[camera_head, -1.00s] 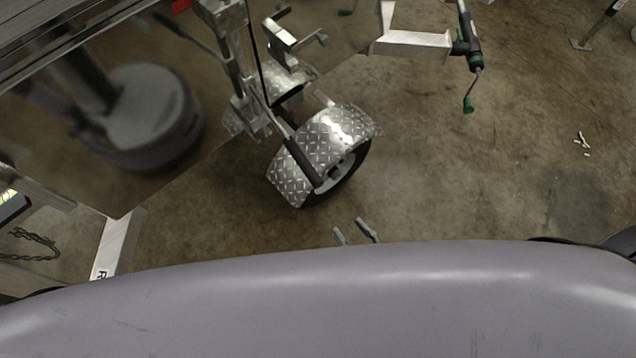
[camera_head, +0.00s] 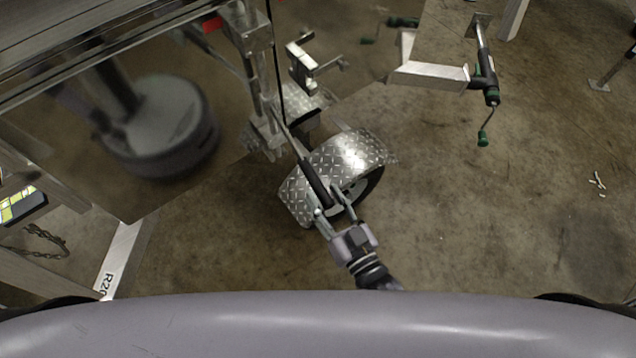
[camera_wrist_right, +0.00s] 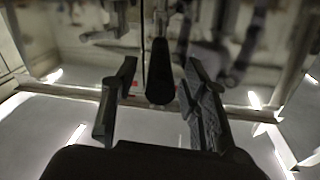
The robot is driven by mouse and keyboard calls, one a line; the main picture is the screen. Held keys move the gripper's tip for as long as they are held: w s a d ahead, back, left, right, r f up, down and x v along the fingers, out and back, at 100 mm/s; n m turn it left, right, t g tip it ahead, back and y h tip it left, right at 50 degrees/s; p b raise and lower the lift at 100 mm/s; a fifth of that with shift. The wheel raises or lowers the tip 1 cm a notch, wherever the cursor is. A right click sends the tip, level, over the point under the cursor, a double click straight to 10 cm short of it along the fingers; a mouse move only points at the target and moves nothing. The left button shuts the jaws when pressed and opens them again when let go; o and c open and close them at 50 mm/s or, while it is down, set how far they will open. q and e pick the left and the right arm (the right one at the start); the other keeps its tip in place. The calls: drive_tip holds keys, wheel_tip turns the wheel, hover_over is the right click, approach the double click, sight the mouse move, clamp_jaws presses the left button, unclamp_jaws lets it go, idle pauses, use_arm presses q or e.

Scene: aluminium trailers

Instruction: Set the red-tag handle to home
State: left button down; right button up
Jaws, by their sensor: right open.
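The handle is a lever with a black grip (camera_head: 316,184), slanting down from the metal bracket (camera_head: 264,125) over the wheel fender. A red tag (camera_head: 212,24) shows at the trailer edge, upper left of the bracket. My right gripper (camera_head: 328,197) is open at the lower end of the grip, with a finger on either side. In the right wrist view the black grip (camera_wrist_right: 161,82) lies between the two open fingers (camera_wrist_right: 160,66); I cannot tell whether they touch it. My left gripper is not in view.
A diamond-plate fender (camera_head: 348,153) and its wheel (camera_head: 368,190) lie right behind the grip. The shiny trailer side (camera_head: 165,190) fills the left. A jack with a green-handled crank (camera_head: 483,138) stands at upper right. The floor at right is mostly clear.

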sight(318, 187)
drive_tip(key=shift+x, duration=1.9)
drive_tip(key=shift+c, duration=0.3)
clamp_jaws()
